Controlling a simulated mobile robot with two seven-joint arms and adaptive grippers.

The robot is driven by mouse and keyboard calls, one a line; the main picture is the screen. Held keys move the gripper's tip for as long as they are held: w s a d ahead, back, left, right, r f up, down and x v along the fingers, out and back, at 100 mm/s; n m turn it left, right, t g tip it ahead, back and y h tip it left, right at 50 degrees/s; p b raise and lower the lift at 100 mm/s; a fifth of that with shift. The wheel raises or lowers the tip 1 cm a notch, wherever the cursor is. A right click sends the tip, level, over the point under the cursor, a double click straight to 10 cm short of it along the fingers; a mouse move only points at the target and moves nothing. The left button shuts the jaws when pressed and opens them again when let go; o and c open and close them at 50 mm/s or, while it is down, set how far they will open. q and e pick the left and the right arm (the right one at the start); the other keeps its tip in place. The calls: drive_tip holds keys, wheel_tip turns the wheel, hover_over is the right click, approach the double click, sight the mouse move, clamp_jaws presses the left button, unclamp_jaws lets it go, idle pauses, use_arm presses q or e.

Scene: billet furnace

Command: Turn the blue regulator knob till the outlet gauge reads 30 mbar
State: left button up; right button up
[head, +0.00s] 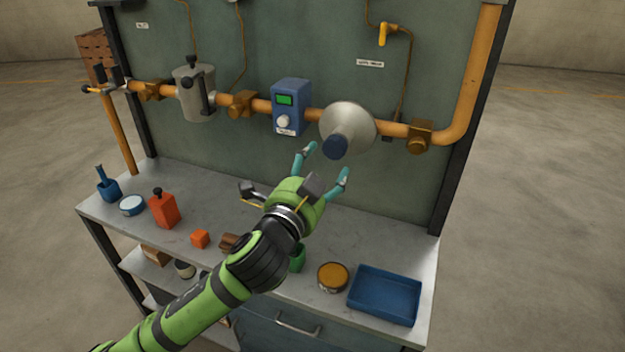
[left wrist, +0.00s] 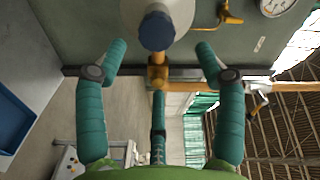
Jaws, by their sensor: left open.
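The blue regulator knob (head: 336,147) sits at the lower front of the pale grey regulator body (head: 352,118) on the orange pipe. It also shows at the top of the left wrist view (left wrist: 157,31). My left gripper (head: 327,160) is open, its teal fingers spread and pointing at the knob. In the left wrist view its fingertips (left wrist: 160,48) stand on either side of the knob, with a gap on both sides and no contact seen. A white dial gauge (left wrist: 279,5) is cut by the top edge there. Its reading is not legible. My right gripper is out of view.
A blue meter box (head: 290,105) with a green display is left of the regulator. A yellow valve handle (head: 383,35) is above. The bench holds a blue tray (head: 384,294), an orange-topped tin (head: 333,277) and a red container (head: 163,210). Free space surrounds the knob's front.

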use_arm(q)
drive_tip(key=v, duration=0.3)
drive_tip(key=shift+s+a, duration=0.1)
drive_tip(key=shift+s, duration=0.25)
